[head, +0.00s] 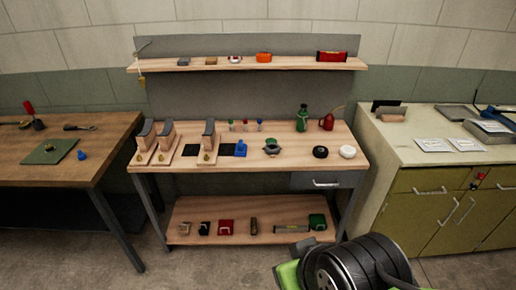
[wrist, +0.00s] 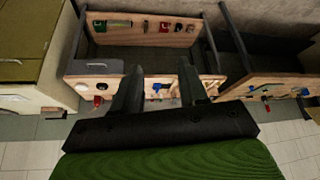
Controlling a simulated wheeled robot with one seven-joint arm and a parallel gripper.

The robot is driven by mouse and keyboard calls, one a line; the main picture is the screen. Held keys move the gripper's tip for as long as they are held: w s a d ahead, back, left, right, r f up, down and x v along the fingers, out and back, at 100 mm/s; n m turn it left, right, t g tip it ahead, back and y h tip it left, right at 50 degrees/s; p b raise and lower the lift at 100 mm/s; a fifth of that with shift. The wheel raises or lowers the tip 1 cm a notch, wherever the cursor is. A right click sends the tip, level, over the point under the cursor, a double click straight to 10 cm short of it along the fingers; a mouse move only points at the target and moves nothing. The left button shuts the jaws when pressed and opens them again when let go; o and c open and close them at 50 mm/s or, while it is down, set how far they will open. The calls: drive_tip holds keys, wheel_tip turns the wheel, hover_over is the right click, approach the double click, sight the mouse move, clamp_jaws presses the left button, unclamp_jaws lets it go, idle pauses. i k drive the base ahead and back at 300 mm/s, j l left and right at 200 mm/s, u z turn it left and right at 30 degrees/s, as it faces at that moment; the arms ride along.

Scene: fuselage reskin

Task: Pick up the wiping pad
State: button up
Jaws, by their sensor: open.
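I cannot tell for certain which thing is the wiping pad. A white round, pad-like disc (head: 347,152) lies at the right end of the middle workbench top. A black round disc (head: 320,152) lies just left of it. My gripper (wrist: 160,85) shows in the wrist view with its two dark fingers spread and nothing between them. It is apart from the bench, which appears upside down beyond the fingers. In the head view my arm fills the bottom right, and the fingertips cannot be made out.
The middle workbench (head: 290,165) also holds a green bottle (head: 302,119), a red oil can (head: 327,122), a dark green bowl-like item (head: 271,146) and several wooden stands. A shelf (head: 220,65) runs above. A wooden table (head: 100,150) stands left, a cabinet (head: 425,160) right.

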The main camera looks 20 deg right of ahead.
sight(240, 150)
drive_tip(key=i+u, duration=0.25)
drive_tip(key=i, duration=0.25)
drive_tip(key=i+l+u, duration=0.25)
drive_tip(key=i, duration=0.2)
drive_tip(key=i+l+u, duration=0.25)
drive_tip(key=i, duration=0.25)
drive_tip(key=i+l+u, duration=0.25)
drive_tip(key=i+l, duration=0.1)
drive_tip(key=i, duration=0.1)
